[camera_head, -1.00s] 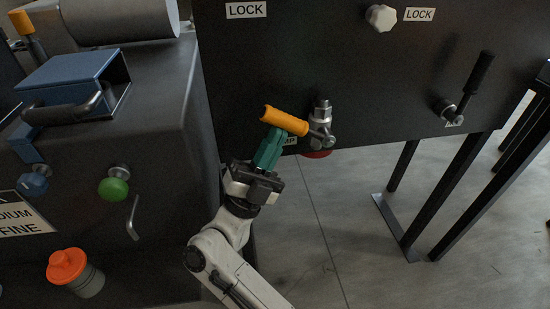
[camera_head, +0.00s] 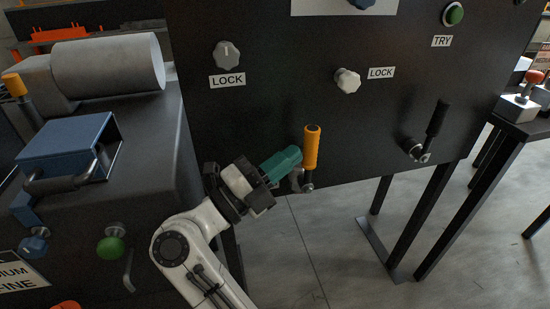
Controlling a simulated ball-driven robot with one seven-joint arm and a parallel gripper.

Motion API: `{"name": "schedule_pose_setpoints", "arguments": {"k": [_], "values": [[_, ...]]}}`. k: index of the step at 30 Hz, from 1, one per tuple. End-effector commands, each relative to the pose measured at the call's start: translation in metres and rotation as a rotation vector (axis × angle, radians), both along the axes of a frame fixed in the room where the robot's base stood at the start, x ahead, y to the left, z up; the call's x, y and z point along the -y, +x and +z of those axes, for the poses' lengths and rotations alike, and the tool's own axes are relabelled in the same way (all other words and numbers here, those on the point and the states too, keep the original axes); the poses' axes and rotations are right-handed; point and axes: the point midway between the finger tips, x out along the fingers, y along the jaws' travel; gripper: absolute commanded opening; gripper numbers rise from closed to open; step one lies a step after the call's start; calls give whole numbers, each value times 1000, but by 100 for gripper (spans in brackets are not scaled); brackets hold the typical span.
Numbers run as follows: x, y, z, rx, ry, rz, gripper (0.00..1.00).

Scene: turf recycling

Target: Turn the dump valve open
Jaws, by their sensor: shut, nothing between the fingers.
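The dump valve's orange handle (camera_head: 312,147) stands nearly upright against the lower edge of the dark panel. Its metal lever end (camera_head: 307,186) shows just below the orange grip. The valve body is mostly hidden behind the handle and my gripper. My gripper (camera_head: 293,157) has teal fingers and comes in from the lower left. Its fingers are shut, and their tips lie against or very close to the left side of the handle. I cannot tell whether they touch. The fingers are not around the handle.
The panel (camera_head: 250,120) carries a grey LOCK knob (camera_head: 227,55), a white knob (camera_head: 347,80), a green button (camera_head: 453,14) and a black lever (camera_head: 436,120). A dark machine with a blue box (camera_head: 66,150) stands left. Open floor (camera_head: 320,235) lies below.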

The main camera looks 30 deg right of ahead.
Motion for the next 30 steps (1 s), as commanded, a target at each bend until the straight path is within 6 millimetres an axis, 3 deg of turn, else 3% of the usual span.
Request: {"name": "schedule_pose_setpoints", "arguments": {"k": [12, 30], "values": [[12, -4, 7, -1, -2, 2, 0], [15, -5, 11, 2, -2, -3, 0]]}}
